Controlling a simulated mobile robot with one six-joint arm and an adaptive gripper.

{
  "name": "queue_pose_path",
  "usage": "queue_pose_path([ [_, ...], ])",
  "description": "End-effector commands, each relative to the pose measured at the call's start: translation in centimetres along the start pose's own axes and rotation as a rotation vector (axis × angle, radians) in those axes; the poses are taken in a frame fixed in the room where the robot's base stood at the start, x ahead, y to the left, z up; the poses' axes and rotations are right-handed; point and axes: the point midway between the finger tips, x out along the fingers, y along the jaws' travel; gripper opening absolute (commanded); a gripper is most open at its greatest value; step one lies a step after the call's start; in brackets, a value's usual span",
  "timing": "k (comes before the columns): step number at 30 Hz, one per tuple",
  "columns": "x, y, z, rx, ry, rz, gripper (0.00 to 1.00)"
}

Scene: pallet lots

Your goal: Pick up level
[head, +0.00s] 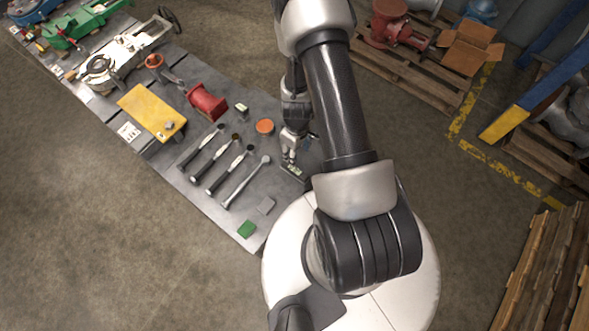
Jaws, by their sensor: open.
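A small dark bar with pale greenish spots, which looks like the level (294,171), lies on the grey table (180,185) near its right edge. My gripper (290,158) points down directly over it. The gripper is open, with its fingertips at or just above the bar. I cannot tell whether they touch it. Part of the bar is hidden by the fingers.
Several hammers (203,146) and a wrench (246,182) lie left of my gripper. Pallets (420,75) stand right.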

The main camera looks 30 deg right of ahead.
Motion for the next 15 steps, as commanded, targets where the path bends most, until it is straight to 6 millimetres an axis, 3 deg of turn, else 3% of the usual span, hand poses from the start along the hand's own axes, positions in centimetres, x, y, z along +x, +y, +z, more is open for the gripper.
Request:
queue_pose_path([
  [1, 1.5, 0.0, 0.0, 0.001, 0.000, -0.001, 0.48],
  [15, 8.1, -0.1, 0.0, 0.003, -0.001, -0.001, 0.48],
])
